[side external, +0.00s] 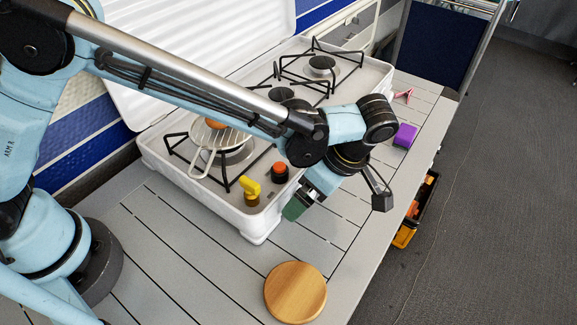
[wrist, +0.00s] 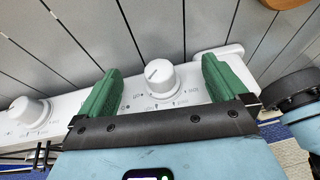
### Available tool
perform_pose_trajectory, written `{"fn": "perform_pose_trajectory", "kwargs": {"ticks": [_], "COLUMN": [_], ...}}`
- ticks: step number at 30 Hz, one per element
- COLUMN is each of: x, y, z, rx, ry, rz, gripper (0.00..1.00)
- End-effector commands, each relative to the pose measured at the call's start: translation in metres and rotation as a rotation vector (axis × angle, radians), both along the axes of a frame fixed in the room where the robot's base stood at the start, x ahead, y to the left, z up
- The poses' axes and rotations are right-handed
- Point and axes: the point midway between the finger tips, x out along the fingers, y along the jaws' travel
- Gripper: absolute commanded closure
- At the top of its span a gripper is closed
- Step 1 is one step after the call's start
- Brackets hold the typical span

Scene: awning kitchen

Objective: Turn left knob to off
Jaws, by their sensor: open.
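A white round knob (wrist: 160,76) with a pointer line sits on the front panel of the white stove (side external: 245,228), close to the panel's end. In the wrist view it lies between the two green fingers of my gripper (wrist: 160,67), which are spread apart with a gap on each side. I cannot tell how deep the fingers reach around it. A second white knob (wrist: 28,110) is further left in the wrist view. In the side view my gripper (side external: 299,206) is low at the stove's front, and my arm hides the knobs.
On the stove stand a yellow-topped container (side external: 250,188), an orange-topped jar (side external: 281,172) and a wire rack (side external: 212,145) on a burner. A wooden disc (side external: 295,292) and a purple block (side external: 405,135) lie on the slatted table (side external: 190,265). The table's near part is mostly clear.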

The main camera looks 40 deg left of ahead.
Motion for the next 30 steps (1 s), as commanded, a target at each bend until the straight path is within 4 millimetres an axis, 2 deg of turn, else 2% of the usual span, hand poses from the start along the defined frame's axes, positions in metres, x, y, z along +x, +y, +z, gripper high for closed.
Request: {"fn": "perform_pose_trajectory", "kwargs": {"ticks": [5, 30], "x": [0.001, 0.004], "y": [-0.002, -0.017], "z": [0.006, 0.063], "rx": [0.0, 0.0], "ry": [0.0, 0.0], "rz": [0.0, 0.0], "gripper": [0.0, 0.0]}}
